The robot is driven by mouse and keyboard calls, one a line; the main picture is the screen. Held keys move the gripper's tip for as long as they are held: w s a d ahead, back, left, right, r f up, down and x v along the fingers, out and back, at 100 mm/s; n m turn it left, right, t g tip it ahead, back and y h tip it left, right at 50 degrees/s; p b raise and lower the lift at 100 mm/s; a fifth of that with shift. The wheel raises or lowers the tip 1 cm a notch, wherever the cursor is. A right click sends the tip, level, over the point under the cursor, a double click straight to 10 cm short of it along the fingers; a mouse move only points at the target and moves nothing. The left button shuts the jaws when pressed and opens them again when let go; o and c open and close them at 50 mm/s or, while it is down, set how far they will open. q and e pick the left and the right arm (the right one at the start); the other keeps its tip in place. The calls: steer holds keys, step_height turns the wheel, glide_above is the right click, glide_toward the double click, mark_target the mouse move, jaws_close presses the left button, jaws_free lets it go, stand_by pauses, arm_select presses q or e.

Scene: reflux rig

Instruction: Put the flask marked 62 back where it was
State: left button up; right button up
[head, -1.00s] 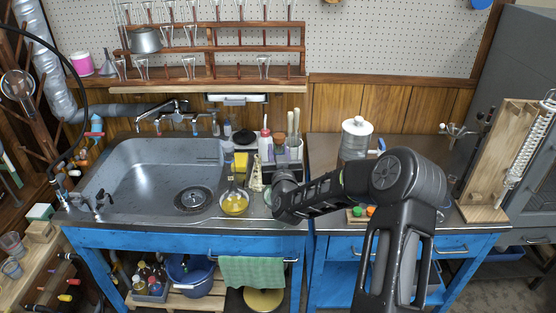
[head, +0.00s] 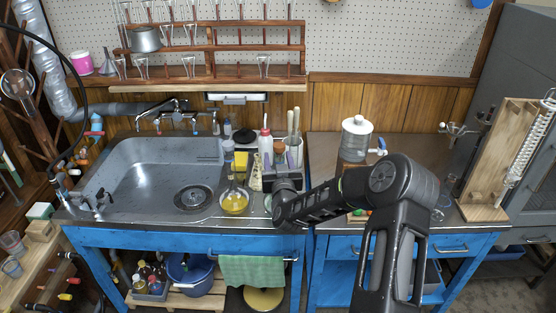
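A round glass flask (head: 233,202) with yellow liquid stands on the counter edge at the right front of the sink. A narrow pale conical vessel (head: 256,174) stands just right of it. No number 62 is readable on any glassware, so I cannot tell which flask bears it. My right gripper (head: 284,172) reaches in from the right over the counter between the sink and the right bench. It is right of the yellow flask and apart from it. Its fingers are dark and small here, and whether it holds anything is unclear. My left gripper is not in view.
Bottles and a brush holder (head: 293,150) stand close behind my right gripper. A yellow sponge (head: 241,161) lies by the sink (head: 128,185).

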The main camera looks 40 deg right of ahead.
steer(key=shift+r, duration=0.1)
steer(key=shift+r+p, duration=0.15)
steer(key=shift+p, duration=0.2)
steer(key=b+v, duration=0.2)
steer(key=v, duration=1)
steer(key=s+a+f+n+g+y, duration=0.1)
steer(key=s+a+f+g+y, duration=0.15)
steer(key=a+f, duration=0.55)
steer(key=s+a+f+n+g+y, duration=0.15)
steer(key=a+f+y, duration=0.25)
steer(key=a+f, duration=0.4)
steer(key=s+a+f+g+y, duration=0.2)
steer(key=a+f+y, duration=0.2)
steer(key=a+f, duration=0.4)
steer(key=s+a+f+g+y, duration=0.1)
steer(key=s+a+f+g, duration=0.2)
steer(key=s, duration=0.4)
steer(key=s+a+f+n+g, duration=0.1)
steer(key=s+a+f+g, duration=0.2)
steer(key=s+a, duration=0.2)
steer(key=s+a+f+g+y, duration=0.1)
steer(key=s+a+f+g, duration=0.2)
steer(key=s, duration=0.6)
steer(key=shift+a+f+n+y, duration=0.3)
steer(key=shift+a+n+y, duration=0.05)
steer(key=shift+a, duration=0.3)
